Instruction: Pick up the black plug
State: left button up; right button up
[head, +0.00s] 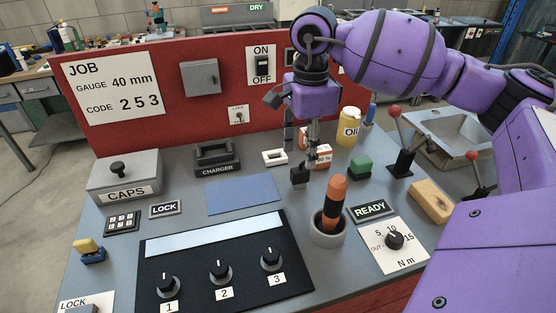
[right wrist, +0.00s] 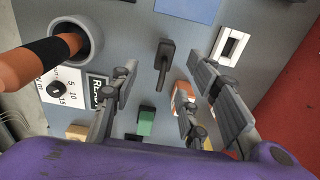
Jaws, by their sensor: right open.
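The black plug (head: 299,175) is a small dark block on the grey bench top, just left of the orange-handled tool. In the right wrist view the plug (right wrist: 164,62) shows a slim body between the finger tips. My right gripper (head: 301,152) points down over the plug, with its fingers spread on both sides. In the right wrist view the gripper (right wrist: 163,68) is open and holds nothing. Whether a finger touches the plug cannot be told. My left gripper is not in view.
The orange-black tool (head: 335,200) stands in a round cup (head: 327,238) close by. A white socket piece (head: 274,157), orange-white boxes (head: 322,150), a green block (head: 360,168) and a yellow OIL can (head: 349,126) surround the gripper. The blue mat (head: 243,194) is bare.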

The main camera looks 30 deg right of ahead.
aim_at(301, 169)
jog(key=shift+w+f, duration=0.1)
jog(key=shift+w, duration=0.15)
notch_tip(301, 169, down, 7)
jog(key=shift+a+f+p, duration=0.15)
jog(key=shift+f+p, duration=0.05)
jog(key=shift+p, duration=0.4)
grip_shut()
